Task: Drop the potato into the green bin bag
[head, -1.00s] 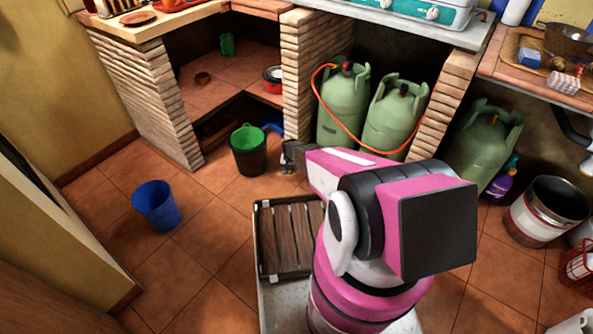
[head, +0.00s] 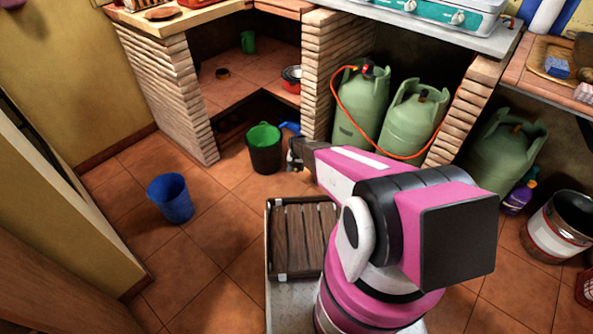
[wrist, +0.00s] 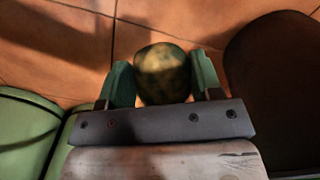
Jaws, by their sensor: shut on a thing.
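The potato (wrist: 163,73), brownish yellow and mottled, sits between the two green fingers of my gripper (wrist: 163,82) in the wrist view. The gripper is shut on it and holds it over the tiled floor. In the head view my gripper (head: 293,154) is at the end of the pink arm, just right of the bin; the potato cannot be made out there. The green bin bag (head: 264,134) lines a black bin on the floor in front of the brick counter. The bag's inside is only partly visible.
A blue bin (head: 171,198) stands on the floor at left. Green gas bottles (head: 361,108) with an orange hose stand under the counter behind my arm. A brick pillar (head: 322,70) rises behind the gripper. Bare tiles lie between the two bins.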

